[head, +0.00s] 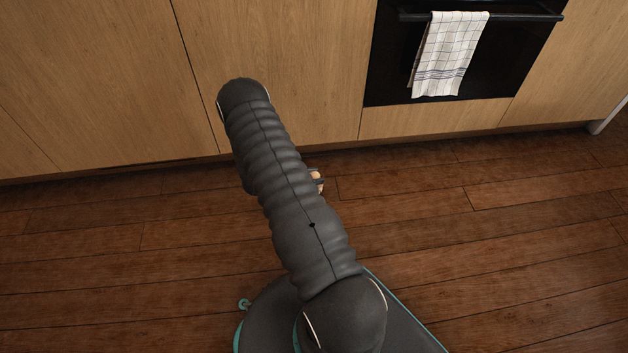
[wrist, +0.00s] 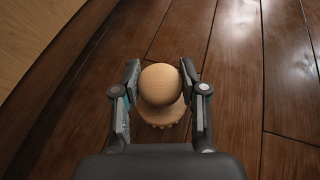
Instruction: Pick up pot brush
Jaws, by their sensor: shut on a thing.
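The pot brush (wrist: 161,86) has a round, light wooden knob and a wider scalloped lower part. In the wrist view it is between the two fingers of my gripper (wrist: 161,88), which is shut on it at the sides. The brush is over the dark wood floor; I cannot tell whether it touches the floor. In the head view only a small piece of the brush (head: 316,181) shows past my arm, which hides the rest of it and most of my gripper.
Wooden cabinet fronts (head: 90,80) stand behind the arm. A black oven (head: 385,75) with a checked towel (head: 450,52) on its handle is at the upper right. The plank floor (head: 480,240) is clear to the right.

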